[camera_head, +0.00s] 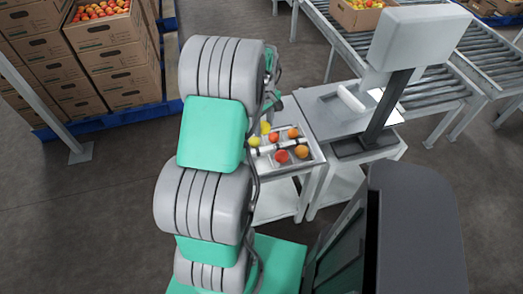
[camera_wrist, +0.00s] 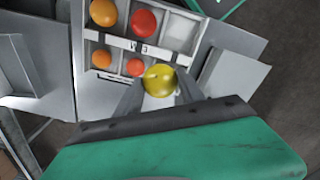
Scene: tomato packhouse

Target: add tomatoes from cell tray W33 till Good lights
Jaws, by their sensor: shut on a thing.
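The cell tray (camera_wrist: 120,42) lies below my gripper in the wrist view; its label is only partly legible. Its cells hold an orange tomato (camera_wrist: 103,12) and a red tomato (camera_wrist: 143,22) in the upper row, and a smaller orange tomato (camera_wrist: 101,58) and red tomato (camera_wrist: 135,67) in the lower row. The upper right cell (camera_wrist: 180,33) is empty. My gripper (camera_wrist: 160,84) is shut on a yellow tomato (camera_wrist: 159,80) over the lower right part of the tray. In the head view the tray (camera_head: 314,160) shows beside my arm, which hides most of the gripper. No Good lights are visible.
Right of the tray, a grey bench (camera_head: 320,103) carries a device with a pale head (camera_head: 420,38) on a dark post. Roller conveyors (camera_head: 440,90) run behind, with a tomato carton (camera_head: 357,17) on one. Stacked cartons (camera_head: 115,55) stand on a blue pallet at left. Open floor lies front left.

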